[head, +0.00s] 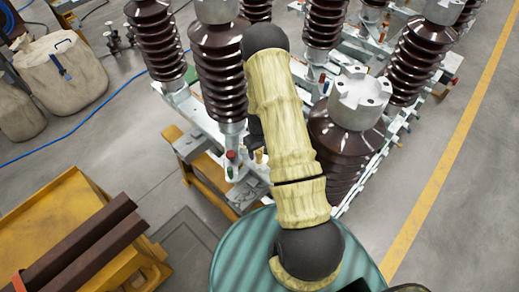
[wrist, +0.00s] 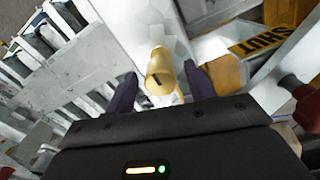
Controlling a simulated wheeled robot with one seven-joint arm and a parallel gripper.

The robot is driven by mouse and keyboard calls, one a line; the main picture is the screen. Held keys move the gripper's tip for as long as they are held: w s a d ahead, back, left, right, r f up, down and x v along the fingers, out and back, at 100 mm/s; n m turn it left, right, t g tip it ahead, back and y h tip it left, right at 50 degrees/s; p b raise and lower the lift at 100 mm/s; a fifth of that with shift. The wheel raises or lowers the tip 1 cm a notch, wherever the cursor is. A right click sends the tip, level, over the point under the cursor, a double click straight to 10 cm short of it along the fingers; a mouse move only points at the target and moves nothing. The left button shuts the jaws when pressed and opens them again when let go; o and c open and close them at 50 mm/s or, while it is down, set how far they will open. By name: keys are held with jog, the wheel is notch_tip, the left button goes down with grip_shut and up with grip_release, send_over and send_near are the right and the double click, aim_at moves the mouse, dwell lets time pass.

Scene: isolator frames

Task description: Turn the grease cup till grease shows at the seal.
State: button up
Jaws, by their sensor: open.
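The grease cup (wrist: 158,73) is a small brass-coloured cup with a dark slot-like mark on its near end. It stands in the middle of the wrist view, against pale grey metal. My gripper (wrist: 161,78) is open, with one dark finger to the left of the cup and one to the right. A gap seems to show on each side, but I cannot tell whether either finger touches. A further brass part shows just below the cup. No grease can be made out, and the seal cannot be picked out. In the head view my arm hides most of the gripper.
A yellow plate reading SHUT (wrist: 262,40) and a dark red knob (wrist: 296,86) lie to the right in the wrist view. Brown ribbed insulators (head: 218,75) stand close around my arm. A yellow cart (head: 60,215) carries dark beams at left. Floor beyond the yellow line is clear.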

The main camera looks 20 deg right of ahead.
jog(key=shift+c, duration=0.4)
jog(key=c, duration=0.9)
jog(key=shift+m, duration=0.3)
jog(key=m+b, duration=0.2)
jog(key=m, duration=0.2)
jog(key=shift+f+b, duration=0.15)
jog(key=shift+b, duration=0.15)
jog(key=m+b, duration=0.1)
jog(key=m, duration=0.4)
jog(key=shift+m, duration=0.3)
jog(key=m+b, duration=0.1)
jog(key=m, duration=0.3)
jog(key=shift+m, duration=0.3)
jog(key=m, duration=0.5)
